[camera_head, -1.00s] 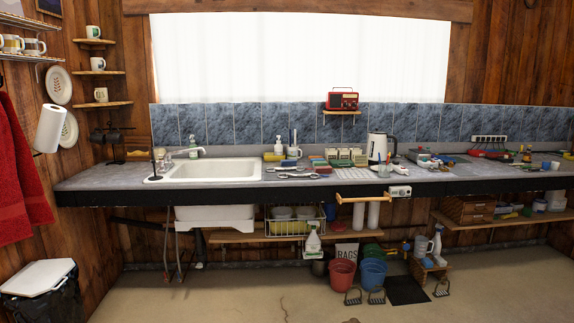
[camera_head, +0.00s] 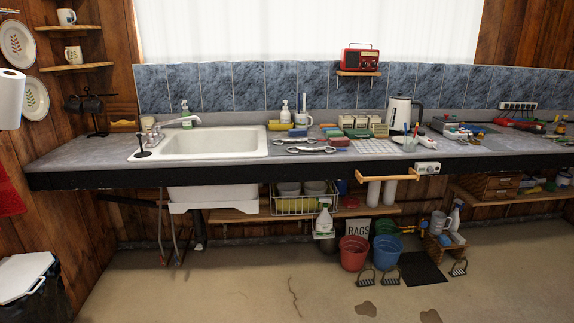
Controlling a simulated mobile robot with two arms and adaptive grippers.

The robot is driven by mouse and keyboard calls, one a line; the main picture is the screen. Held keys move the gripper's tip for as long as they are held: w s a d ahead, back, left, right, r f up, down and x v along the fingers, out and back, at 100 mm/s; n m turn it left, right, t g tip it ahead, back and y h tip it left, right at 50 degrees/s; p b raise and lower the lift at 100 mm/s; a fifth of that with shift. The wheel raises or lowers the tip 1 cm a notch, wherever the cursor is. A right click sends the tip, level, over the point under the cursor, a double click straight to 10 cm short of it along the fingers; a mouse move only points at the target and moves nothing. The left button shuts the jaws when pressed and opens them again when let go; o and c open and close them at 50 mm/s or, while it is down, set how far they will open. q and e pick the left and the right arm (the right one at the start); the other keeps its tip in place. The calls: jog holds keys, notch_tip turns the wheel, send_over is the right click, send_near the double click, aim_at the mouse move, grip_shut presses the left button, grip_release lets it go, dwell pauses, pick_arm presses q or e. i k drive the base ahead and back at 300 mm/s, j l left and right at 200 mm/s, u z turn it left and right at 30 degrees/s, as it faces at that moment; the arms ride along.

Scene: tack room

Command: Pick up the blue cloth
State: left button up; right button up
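I cannot clearly make out a blue cloth. On the counter (camera_head: 80,158), right of the sink, is a small cluster of flat, folded-looking pieces (camera_head: 333,134) in blue-green and red. They are too small to tell whether one is the blue cloth. Neither of my grippers is in view.
The white sink (camera_head: 215,143) is set into the counter. Metal tools (camera_head: 305,149), a kettle (camera_head: 400,113) and small boxes (camera_head: 362,126) crowd the counter. A red bucket (camera_head: 353,253) and a blue bucket (camera_head: 387,251) stand below. The floor (camera_head: 230,285) in front is mostly clear.

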aim_at(297, 132)
jog(key=i+j+z, duration=0.1)
jog(key=i+j, duration=0.2)
jog(key=i, duration=0.25)
jog(key=i+j+z, duration=0.1)
jog(key=i+j, duration=0.2)
jog(key=i, duration=0.3)
jog(key=i+j+z, duration=0.1)
jog(key=i+j, duration=0.3)
jog(key=i, duration=0.15)
